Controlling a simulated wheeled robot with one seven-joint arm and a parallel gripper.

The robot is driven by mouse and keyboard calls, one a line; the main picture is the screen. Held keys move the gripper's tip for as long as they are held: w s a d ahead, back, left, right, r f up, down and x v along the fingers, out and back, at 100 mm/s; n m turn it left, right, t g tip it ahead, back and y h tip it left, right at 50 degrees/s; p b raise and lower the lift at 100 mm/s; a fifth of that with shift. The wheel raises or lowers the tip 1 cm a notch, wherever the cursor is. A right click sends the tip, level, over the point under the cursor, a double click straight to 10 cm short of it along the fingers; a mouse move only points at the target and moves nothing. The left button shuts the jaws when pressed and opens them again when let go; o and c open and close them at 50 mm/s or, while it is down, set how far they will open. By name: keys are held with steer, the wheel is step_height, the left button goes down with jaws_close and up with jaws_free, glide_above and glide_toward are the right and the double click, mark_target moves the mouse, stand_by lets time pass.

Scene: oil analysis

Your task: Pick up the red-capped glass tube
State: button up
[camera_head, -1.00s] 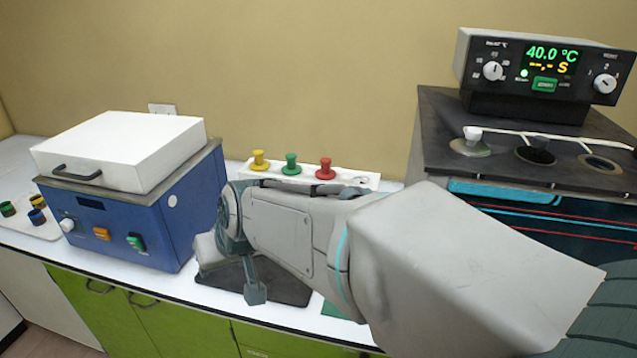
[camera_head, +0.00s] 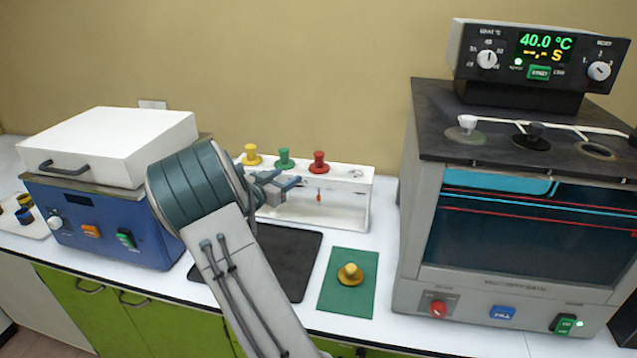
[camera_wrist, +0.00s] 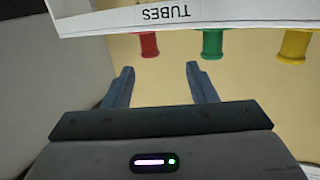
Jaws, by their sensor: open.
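The red-capped glass tube (camera_head: 319,162) stands upright in the white rack (camera_head: 352,212), at the right of the capped row, with its lower part showing below the rack's top. The yellow-capped tube (camera_head: 251,155) and green-capped tube (camera_head: 284,158) stand to its left. My gripper (camera_head: 296,183) is open and empty, just left of and in front of the red-capped tube. In the wrist view, the red cap (camera_wrist: 149,45) lies beyond and between the two open fingers (camera_wrist: 161,75), near the left one. The picture there is upside down; the rack's TUBES label shows.
A green mat (camera_head: 330,296) with a yellow-knobbed piece (camera_head: 350,274) lies on the counter, right of a dark pad (camera_head: 290,270). A blue device with a white lid (camera_head: 110,145) stands left. A large bath unit (camera_head: 520,235) stands right.

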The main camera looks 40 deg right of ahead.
mark_target(316, 162)
steer(key=shift+m+g+h, duration=0.4)
steer(key=shift+g+h, duration=0.3)
steer(key=shift+g, duration=0.2)
steer(key=x, duration=0.3)
steer(key=p+x, duration=0.1)
steer(key=x, duration=0.1)
steer(key=s+p+x, duration=0.1)
steer(key=x, duration=0.2)
steer(key=shift+d+f, duration=0.25)
steer(key=shift+d, duration=0.25)
steer(key=shift+w+p+x, duration=0.15)
steer(key=shift+p+x, duration=0.5)
steer(key=shift+x, duration=0.75)
steer(key=shift+w+p+x, duration=0.2)
steer(key=shift+p+x, duration=0.4)
steer(key=shift+x, duration=0.85)
steer(key=shift+a, duration=0.15)
jaws_close()
